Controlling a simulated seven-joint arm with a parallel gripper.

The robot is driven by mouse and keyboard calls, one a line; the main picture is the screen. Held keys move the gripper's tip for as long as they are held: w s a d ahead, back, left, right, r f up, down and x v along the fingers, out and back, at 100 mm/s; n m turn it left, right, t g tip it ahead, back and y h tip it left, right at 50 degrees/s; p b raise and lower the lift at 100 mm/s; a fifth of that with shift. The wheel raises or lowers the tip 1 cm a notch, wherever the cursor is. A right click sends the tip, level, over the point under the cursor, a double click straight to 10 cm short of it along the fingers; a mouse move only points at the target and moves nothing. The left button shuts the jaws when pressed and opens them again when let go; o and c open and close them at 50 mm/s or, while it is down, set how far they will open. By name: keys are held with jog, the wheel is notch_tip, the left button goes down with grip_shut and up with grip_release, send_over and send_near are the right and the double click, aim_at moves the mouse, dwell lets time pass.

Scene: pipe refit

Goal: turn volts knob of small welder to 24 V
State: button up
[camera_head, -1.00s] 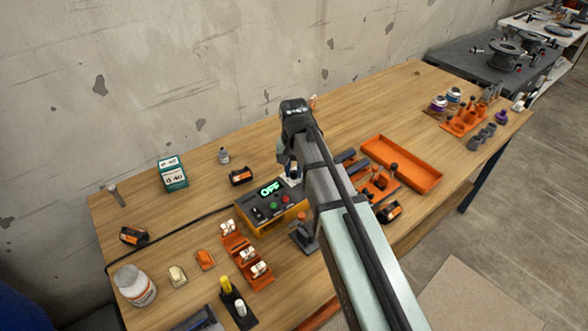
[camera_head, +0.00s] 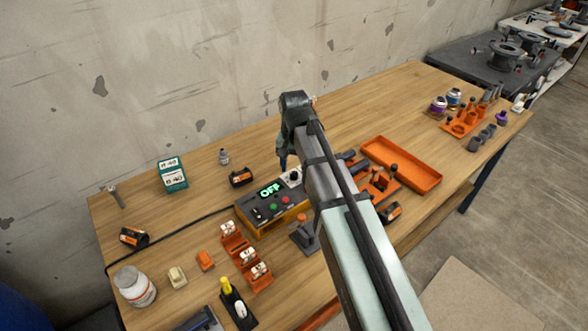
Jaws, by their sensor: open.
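The small welder (camera_head: 277,221) is a dark box with an orange base on the wooden table, just left of my arm. Its green display (camera_head: 270,190) reads OFF. A black knob on a white dial (camera_head: 294,176) shows at its far right; its setting is too small to read. A green and a red button and a black switch are on its front panel. My gripper (camera_head: 283,162) is open and empty, just behind and left of the knob and apart from it in the picture. My wrist hides part of the fingers.
An orange rack (camera_head: 240,247) with white-topped pieces stands in front of the welder, and a small lever stand (camera_head: 304,236) beside it. An orange tray (camera_head: 403,163) lies to the right. A black-and-orange roll (camera_head: 241,178) sits behind left. The table's far left middle is clear.

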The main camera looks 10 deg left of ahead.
aim_at(294, 173)
notch_tip(294, 173, up, 11)
jog(key=shift+r, duration=0.15)
dwell(0.4)
